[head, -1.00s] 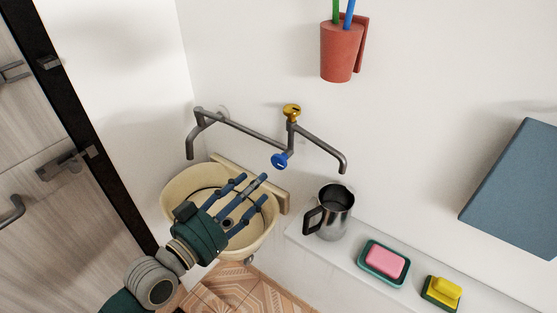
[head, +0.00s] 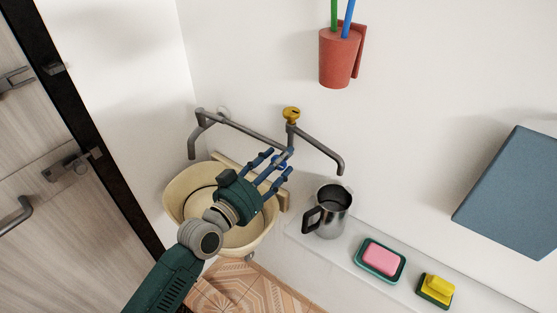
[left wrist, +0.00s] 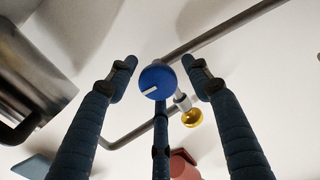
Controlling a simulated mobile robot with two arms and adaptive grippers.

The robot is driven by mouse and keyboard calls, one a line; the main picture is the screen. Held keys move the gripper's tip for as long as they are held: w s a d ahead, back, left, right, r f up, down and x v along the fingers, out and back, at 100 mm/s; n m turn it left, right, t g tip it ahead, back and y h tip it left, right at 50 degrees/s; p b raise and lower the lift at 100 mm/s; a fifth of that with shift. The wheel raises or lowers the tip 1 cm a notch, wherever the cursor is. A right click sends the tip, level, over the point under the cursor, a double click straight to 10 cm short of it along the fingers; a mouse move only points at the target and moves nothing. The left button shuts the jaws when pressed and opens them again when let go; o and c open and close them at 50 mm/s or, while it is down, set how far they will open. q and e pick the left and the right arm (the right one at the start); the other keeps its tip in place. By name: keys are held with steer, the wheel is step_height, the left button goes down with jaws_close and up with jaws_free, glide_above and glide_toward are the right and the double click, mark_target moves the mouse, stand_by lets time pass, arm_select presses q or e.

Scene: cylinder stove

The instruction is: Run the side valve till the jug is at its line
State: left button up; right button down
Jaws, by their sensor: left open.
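The steel jug (head: 333,212) stands upright on the white ledge, below the right spout (head: 325,155). I cannot make out a line or a water level in it. It also shows at the left of the left wrist view (left wrist: 38,82). The pipe carries a yellow knob (head: 291,114) on top and a blue knob (left wrist: 157,81) with a white mark lower down. My left gripper (head: 277,160) is open, its fingers spread around the blue knob and partly hiding it in the head view. I cannot tell whether they touch it. My right gripper is out of view.
A cream basin (head: 186,200) is under the left spout (head: 192,145). A red cup (head: 340,57) hangs above. A door (head: 50,200) is at left.

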arm_select(q)
steer(key=c, duration=1.1)
steer(key=shift+r, duration=0.1)
